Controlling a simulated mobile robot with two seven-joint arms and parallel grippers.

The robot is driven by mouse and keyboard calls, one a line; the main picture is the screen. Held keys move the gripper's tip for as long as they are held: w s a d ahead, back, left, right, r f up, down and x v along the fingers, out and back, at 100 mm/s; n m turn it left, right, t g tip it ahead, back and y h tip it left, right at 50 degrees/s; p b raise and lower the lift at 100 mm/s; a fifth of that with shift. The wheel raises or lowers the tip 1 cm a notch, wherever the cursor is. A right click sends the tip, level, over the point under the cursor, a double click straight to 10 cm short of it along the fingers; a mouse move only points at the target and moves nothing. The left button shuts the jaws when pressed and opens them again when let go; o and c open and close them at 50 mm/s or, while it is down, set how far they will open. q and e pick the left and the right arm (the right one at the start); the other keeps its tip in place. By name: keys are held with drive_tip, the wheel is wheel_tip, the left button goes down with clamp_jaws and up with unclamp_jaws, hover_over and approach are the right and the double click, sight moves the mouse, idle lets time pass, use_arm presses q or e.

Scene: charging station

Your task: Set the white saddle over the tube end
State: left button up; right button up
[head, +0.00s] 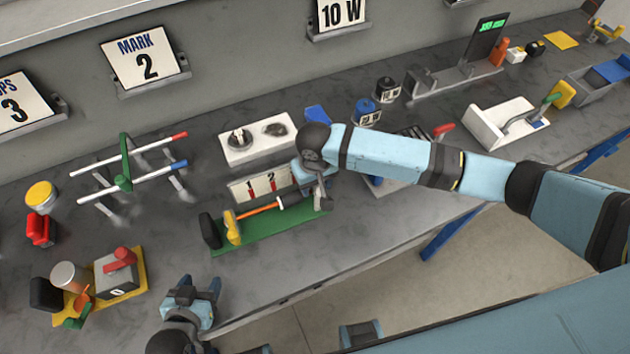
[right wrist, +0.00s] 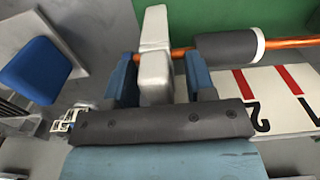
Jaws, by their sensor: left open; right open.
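The orange tube (head: 262,208) lies along the green base (head: 272,232), with a yellow support (head: 232,228) near its left end. In the right wrist view the tube (right wrist: 290,41) carries a dark grey sleeve with a white ring (right wrist: 228,46). The white saddle (right wrist: 154,72), a pale block, stands at the tube's end between the fingers of my right gripper (right wrist: 160,82). The fingers are open, one on each side of it. In the head view my right gripper (head: 322,190) mostly hides this end. My left gripper (head: 190,293) is open and empty near the front edge.
A white plate with red marks 1 and 2 (head: 243,188) stands behind the tube. A green and white rack (head: 122,172) and a yellow tray (head: 134,285) are at left.

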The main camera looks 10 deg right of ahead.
use_arm(q)
drive_tip(key=shift+f, duration=0.1)
use_arm(e)
wheel_tip(320, 180, up, 12)
drive_tip(key=shift+r, duration=0.15)
idle(0.6)
